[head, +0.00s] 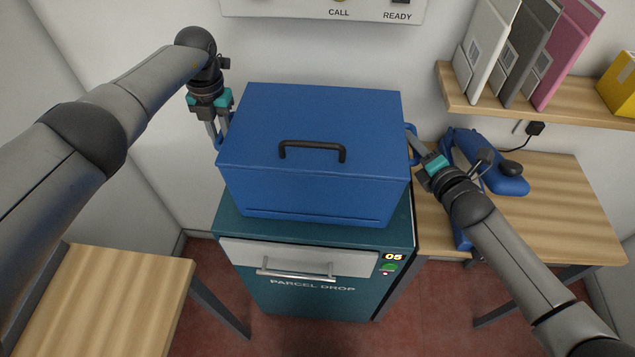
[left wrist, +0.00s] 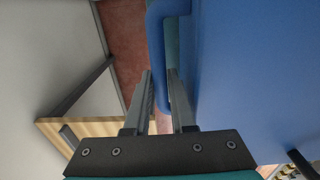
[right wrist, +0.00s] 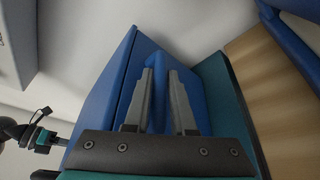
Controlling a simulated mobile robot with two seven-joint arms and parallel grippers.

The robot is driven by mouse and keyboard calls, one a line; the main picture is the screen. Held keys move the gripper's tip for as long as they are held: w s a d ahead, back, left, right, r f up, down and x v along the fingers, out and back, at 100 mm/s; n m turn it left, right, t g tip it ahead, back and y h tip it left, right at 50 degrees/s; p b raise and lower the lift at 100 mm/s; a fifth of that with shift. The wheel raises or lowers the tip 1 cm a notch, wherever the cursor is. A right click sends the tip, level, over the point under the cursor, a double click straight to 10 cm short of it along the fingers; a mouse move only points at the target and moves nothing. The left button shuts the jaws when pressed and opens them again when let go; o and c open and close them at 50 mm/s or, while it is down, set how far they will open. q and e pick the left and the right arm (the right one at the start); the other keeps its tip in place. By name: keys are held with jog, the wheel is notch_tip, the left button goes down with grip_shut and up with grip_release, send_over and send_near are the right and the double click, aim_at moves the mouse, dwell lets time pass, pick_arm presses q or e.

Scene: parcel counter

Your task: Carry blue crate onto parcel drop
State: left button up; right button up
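The blue crate (head: 305,130), a lidded box with a black handle on top, is level over the parcel drop (head: 315,307), a teal cabinet with a light drawer front. The crate covers most of the cabinet's top; I cannot tell whether it rests there or hangs just above. My left gripper (head: 219,128) has its fingers either side of the crate's left loop handle, which shows in the left wrist view (left wrist: 156,45). My right gripper (head: 415,150) has its fingers around the right loop handle, whose bar fills the gap between them in the right wrist view (right wrist: 160,95).
A wooden table (head: 550,205) stands close on the right with a blue handset-like device (head: 500,178) on it. A shelf (head: 560,108) above holds binders (head: 525,50) and a yellow box (head: 620,85). Another wooden table (head: 110,300) is at lower left. A wall panel (head: 325,8) is behind.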

pick_arm(q)
jog(key=shift+o, duration=1.4)
jog(key=shift+s+r, duration=0.1)
pick_arm(e)
jog(key=shift+o, duration=1.4)
jog(key=shift+r, duration=0.1)
pick_arm(q)
jog(key=shift+o, duration=0.5)
jog(key=shift+d, duration=0.1)
pick_arm(e)
jog(key=shift+o, duration=0.4)
jog(key=shift+a, duration=0.1)
pick_arm(q)
notch_tip(320, 180, up, 8)
jog(key=shift+d, duration=0.1)
pick_arm(e)
jog(key=shift+s+a, duration=0.1)
jog(key=shift+a, duration=0.05)
jog(key=v, duration=0.8)
jog(key=shift+d, duration=0.2)
